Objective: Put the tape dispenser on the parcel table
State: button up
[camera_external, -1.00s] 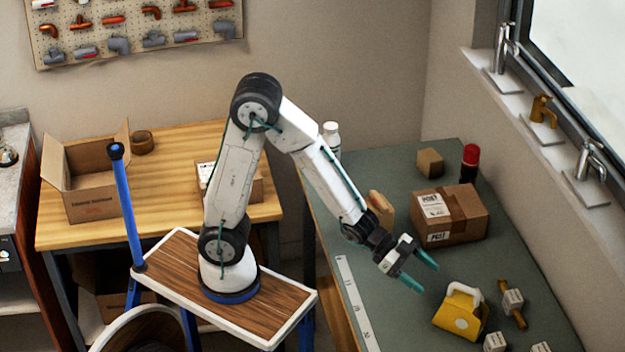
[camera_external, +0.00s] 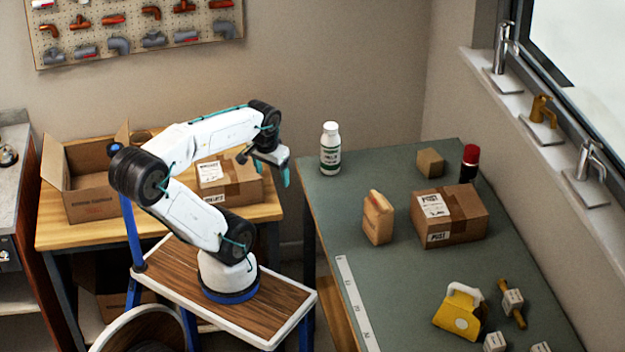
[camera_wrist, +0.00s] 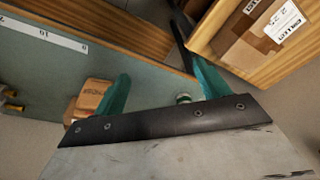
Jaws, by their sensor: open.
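A yellow thing with a white handle (camera_external: 459,312), which looks like the tape dispenser, lies on the front of the green bench (camera_external: 395,282). I cannot make it out in the wrist view. The wooden table (camera_external: 185,155) at the back left, with cartons on it, looks like the parcel table. My gripper (camera_external: 268,165) is open and empty, raised near the right end of this table, well away from the yellow thing. Its two teal fingers stand apart in the wrist view (camera_wrist: 160,88).
An open carton (camera_external: 92,185) and a taped box (camera_external: 228,182) stand on the wooden table. The green bench holds a white bottle (camera_external: 330,150), a tan block-like item (camera_external: 378,218), a parcel (camera_external: 450,215), a red-capped can (camera_external: 469,164) and several fittings. A gap separates the tables.

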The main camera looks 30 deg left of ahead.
jog(key=shift+s+a+r+n+g, duration=0.1)
jog(key=shift+s+a+n+g, duration=0.05)
jog(key=shift+s, duration=0.4)
jog(key=shift+s+a+r+n+g, duration=0.1)
jog(key=shift+s+a+n+g, duration=0.05)
jog(key=shift+s, duration=0.4)
jog(key=shift+c, duration=0.8)
jog(key=shift+s, duration=0.35)
jog(key=c, duration=0.5)
jog(key=shift+s, duration=0.1)
jog(key=c, duration=0.4)
jog(key=shift+o, duration=0.2)
